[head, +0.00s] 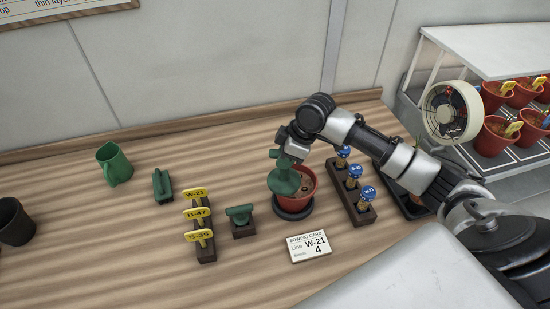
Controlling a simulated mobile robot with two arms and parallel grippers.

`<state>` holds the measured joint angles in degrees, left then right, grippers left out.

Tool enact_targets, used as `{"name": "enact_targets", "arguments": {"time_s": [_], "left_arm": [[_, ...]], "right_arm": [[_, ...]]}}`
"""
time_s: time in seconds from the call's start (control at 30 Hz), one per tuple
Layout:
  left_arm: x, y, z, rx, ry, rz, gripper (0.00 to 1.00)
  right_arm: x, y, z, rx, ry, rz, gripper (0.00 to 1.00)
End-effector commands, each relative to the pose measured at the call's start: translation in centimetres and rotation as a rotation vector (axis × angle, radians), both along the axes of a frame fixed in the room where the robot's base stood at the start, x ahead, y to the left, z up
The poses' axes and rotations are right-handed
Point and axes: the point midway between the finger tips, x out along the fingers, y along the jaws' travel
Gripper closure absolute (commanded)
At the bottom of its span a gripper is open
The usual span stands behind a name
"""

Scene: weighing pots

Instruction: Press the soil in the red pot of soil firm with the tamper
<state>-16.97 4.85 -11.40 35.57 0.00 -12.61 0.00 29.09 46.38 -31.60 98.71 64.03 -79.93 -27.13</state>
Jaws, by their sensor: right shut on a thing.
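The red pot of soil (309,190) stands upright on a dark round base (293,213) in the middle of the table. Brown soil with small pale specks shows in its right half. My right gripper (287,157) is over the left side of the pot, shut on the green tamper (286,183). The tamper's round green body overlaps the left part of the pot's mouth and hides the soil there. I cannot tell whether it touches the soil. My left gripper is not in view.
A rack with blue-topped items (354,190) stands close right of the pot. A green tool on a dark block (240,220), yellow labels (197,213), a green block-shaped item (162,186) and a green jug (114,165) stand left. A sowing card (308,247) lies in front.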

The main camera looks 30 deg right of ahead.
Motion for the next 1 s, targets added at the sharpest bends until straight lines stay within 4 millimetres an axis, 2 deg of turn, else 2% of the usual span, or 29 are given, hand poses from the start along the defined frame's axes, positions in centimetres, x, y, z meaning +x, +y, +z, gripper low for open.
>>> {"name": "enact_targets", "arguments": {"time_s": [0.03, 0.1, 0.3, 0.43, 0.67, 1.0], "left_arm": [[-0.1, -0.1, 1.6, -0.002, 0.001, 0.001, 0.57], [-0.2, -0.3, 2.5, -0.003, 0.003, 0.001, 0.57], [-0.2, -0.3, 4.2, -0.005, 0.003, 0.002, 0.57], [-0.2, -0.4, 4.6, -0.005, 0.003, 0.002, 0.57], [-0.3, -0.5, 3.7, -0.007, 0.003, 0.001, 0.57], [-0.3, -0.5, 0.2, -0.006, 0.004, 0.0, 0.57]], "right_arm": [[0.4, -1.0, 1.2, 0.0, 0.002, 0.051, 0.99], [0.8, -2.0, 1.5, 0.0, 0.001, 0.132, 0.99], [1.5, -4.3, 2.1, -0.001, -0.001, 0.299, 0.99], [1.6, -4.9, 2.1, -0.002, -0.002, 0.352, 0.99], [1.6, -5.1, 1.0, -0.002, -0.003, 0.368, 0.99], [1.6, -5.1, -2.6, -0.003, -0.002, 0.367, 0.99]]}}
